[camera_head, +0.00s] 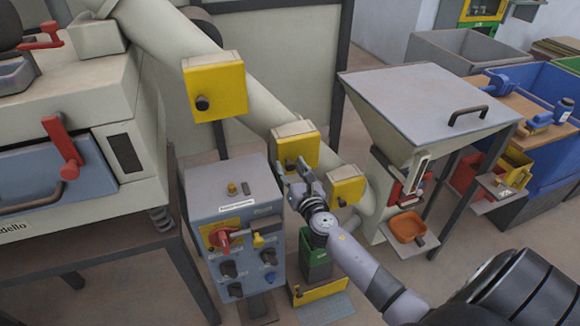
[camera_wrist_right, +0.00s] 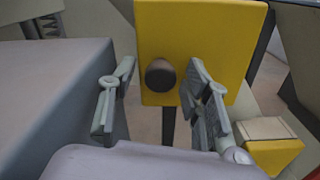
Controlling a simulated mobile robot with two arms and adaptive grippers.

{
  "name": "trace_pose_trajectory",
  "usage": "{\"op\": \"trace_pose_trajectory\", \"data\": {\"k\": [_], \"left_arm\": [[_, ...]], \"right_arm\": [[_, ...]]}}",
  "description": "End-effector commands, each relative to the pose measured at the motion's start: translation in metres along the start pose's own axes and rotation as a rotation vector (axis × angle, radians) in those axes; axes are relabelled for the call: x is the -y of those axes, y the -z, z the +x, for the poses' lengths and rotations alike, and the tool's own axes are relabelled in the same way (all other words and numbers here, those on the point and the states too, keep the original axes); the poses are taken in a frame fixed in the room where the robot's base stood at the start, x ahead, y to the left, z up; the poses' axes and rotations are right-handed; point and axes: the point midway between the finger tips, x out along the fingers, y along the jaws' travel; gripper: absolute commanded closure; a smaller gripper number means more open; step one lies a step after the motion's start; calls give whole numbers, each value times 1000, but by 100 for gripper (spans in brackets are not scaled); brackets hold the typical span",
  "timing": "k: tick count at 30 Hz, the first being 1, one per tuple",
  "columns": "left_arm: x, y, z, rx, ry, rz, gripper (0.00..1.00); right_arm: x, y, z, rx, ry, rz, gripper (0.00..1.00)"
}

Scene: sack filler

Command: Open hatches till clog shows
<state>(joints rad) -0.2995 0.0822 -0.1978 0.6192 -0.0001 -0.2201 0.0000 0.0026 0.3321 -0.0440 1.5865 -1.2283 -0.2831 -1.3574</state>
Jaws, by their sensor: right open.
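Three yellow hatches sit along the slanting beige pipe (camera_head: 255,95): an upper one (camera_head: 215,88), a middle one (camera_head: 282,150) and a lower one (camera_head: 342,190). Each has a dark round knob, and all look closed; no clog is visible. My right gripper (camera_head: 294,174) is open and empty, in front of the middle hatch in the head view. In the right wrist view, a large yellow hatch (camera_wrist_right: 205,40), seemingly the upper one, faces me with its knob (camera_wrist_right: 160,74) lined up between the fingers, apart from them. Another hatch (camera_wrist_right: 275,156) shows at lower right. My left gripper is out of view.
A grey control cabinet (camera_head: 232,205) with a red handle stands close left of my right gripper; its side (camera_wrist_right: 50,95) fills the wrist view's left. A green-and-yellow stand (camera_head: 318,290) is below the gripper.

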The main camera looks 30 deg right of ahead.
Motion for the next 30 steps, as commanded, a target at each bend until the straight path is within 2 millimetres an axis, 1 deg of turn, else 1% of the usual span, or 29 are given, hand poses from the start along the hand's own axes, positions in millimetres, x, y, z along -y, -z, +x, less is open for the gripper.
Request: {"op": "trace_pose_trajectory", "data": {"k": [3, 12, 30], "left_arm": [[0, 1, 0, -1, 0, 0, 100], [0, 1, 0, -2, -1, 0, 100], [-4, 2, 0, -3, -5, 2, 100]], "right_arm": [[0, 0, 6, -1, -1, 1, 56], [0, 0, 8, 0, -1, 1, 56], [0, 0, 7, 0, -1, 1, 96]]}}
